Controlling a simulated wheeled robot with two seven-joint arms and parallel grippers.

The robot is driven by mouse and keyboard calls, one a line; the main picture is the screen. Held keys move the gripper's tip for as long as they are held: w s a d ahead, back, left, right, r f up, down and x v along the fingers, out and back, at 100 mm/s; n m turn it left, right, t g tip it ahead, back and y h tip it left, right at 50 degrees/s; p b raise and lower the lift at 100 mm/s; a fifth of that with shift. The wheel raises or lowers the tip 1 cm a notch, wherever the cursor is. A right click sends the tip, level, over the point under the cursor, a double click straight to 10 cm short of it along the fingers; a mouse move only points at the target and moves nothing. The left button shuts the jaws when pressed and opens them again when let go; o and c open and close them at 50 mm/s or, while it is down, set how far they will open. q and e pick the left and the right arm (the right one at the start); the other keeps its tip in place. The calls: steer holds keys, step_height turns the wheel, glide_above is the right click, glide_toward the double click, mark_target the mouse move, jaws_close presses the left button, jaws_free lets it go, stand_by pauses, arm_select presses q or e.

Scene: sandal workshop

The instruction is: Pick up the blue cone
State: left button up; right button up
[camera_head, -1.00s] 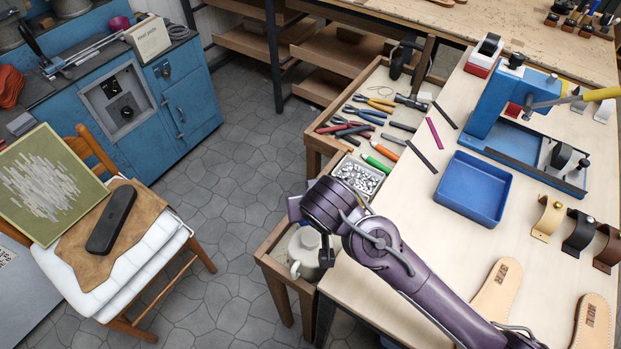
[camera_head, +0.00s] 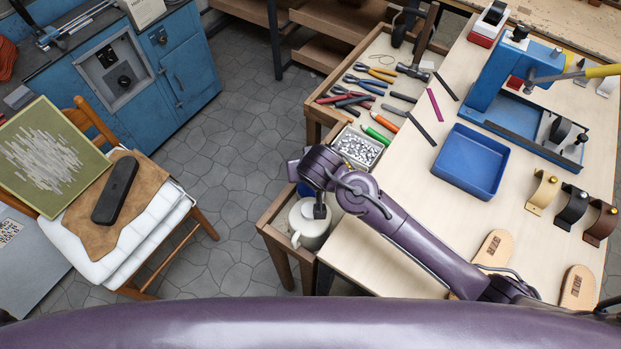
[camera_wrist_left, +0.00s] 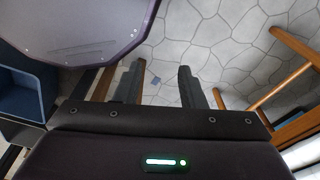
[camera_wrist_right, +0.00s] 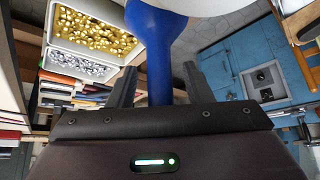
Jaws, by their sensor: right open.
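The blue cone (camera_wrist_right: 158,50) stands out in the right wrist view, narrow between my fingers and wider towards the top edge. In the head view only small blue parts show beside my right wrist (camera_head: 294,171), which hides the rest. My right gripper (camera_wrist_right: 155,88) is open, with one finger on each side of the cone's narrow part; whether they touch it I cannot tell. It also shows in the head view, over the low shelf by the table. My left gripper (camera_wrist_left: 157,85) is open and empty above the floor, in the left wrist view only.
A white mug (camera_head: 309,226) stands on the low wooden shelf beside my right gripper. Above it are a tray of metal bits (camera_head: 358,147) and several tools. A blue tray (camera_head: 471,161) lies on the workbench. A chair (camera_head: 190,231) stands at left, with open floor between.

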jaws_close()
steer(key=shift+r, duration=0.15)
